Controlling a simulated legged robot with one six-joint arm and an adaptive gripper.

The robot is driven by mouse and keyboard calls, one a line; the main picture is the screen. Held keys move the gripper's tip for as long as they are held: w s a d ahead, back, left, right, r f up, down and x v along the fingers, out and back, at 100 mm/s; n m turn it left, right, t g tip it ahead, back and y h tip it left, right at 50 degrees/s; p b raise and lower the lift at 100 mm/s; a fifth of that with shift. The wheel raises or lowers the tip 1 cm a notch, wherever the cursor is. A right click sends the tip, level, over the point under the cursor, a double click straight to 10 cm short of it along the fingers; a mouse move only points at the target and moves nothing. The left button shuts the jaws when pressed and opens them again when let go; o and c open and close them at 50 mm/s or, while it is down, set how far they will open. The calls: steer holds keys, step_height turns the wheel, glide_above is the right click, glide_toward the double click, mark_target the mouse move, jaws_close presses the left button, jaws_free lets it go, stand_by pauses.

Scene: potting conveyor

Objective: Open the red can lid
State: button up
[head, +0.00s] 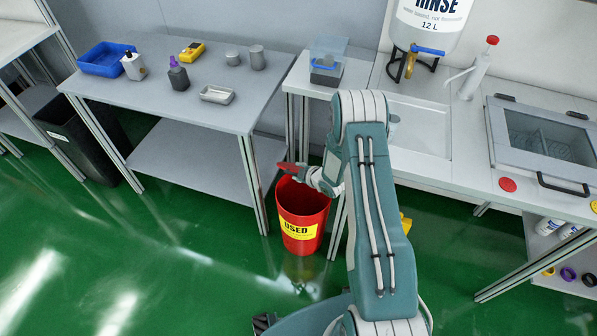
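The red can (300,232) stands on the green floor beside the grey table, with a yellow "USED" label on its front. Its top looks open, with the red inner wall showing. A darker red flat piece, which looks like the lid (287,168), sits raised above the can's rear left rim, seen nearly edge-on. My gripper (304,174) is over the can's top, right beside this piece and seemingly touching it. The fingers are small and partly hidden, so I cannot tell whether they are open or shut on the lid.
The grey table (150,85) with a blue tray (105,58), bottles and small cans stands left of and behind the can. The white sink bench (460,165) stands to the right, its leg close to the can. Green floor in front is clear.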

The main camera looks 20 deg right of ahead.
step_height(320, 180, up, 10)
stand_by(0.6)
steer(key=shift+s+f, duration=0.1)
stand_by(0.4)
